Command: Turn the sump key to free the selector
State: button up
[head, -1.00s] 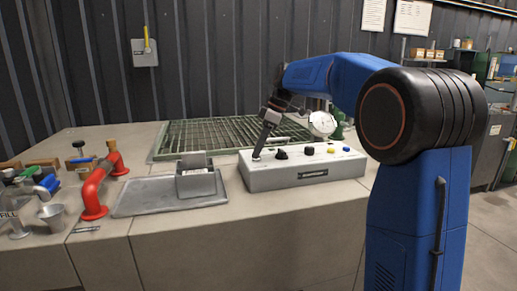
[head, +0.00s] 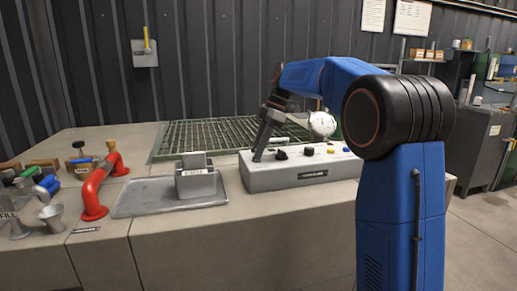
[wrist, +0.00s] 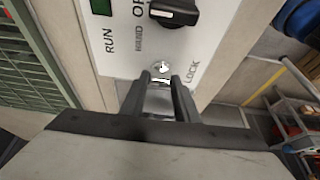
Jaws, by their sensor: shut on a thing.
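A grey control box (head: 300,176) with a sloped white top stands on the concrete block. My gripper (head: 257,157) reaches down to the left end of its panel. In the wrist view, my gripper (wrist: 161,88) is shut on a small metal sump key (wrist: 161,84), partly hidden between the fingers. The key is at the lock, beside the word LOCK. The black selector knob (wrist: 175,12) with a white pointer mark is just beyond it, among the words RUN, HAND and a partly cut-off label. The selector also shows in the head view (head: 281,153).
A round white gauge (head: 322,124) stands behind the box. A grey tray (head: 150,204) with a grey block (head: 196,180) lies to its left. A red pipe (head: 98,185) rises further left. A green grating (head: 205,135) lies behind.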

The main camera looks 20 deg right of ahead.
jog(key=o, duration=1)
jog(key=shift+o, duration=0.2)
jog(key=v, duration=1.7)
jog(key=shift+d+r, duration=0.15)
jog(key=s+a+f+m+t+h, duration=0.1)
jog(key=s+f+m, duration=0.4)
jog(key=s, duration=0.6)
jog(key=s+a+f+m+t+h, duration=0.1)
jog(key=s+f+m, duration=0.45)
jog(key=s, duration=0.65)
jog(key=s+d+f+m+t+h, duration=0.1)
jog(key=s+f+m, duration=0.6)
jog(key=s+f, duration=1.3)
notch_tip(320, 180, down, 3)
jog(key=shift+d+f+m+t+h, duration=0.1)
jog(key=shift+d+m+t+h, duration=0.2)
jog(key=shift+t+h, duration=0.5)
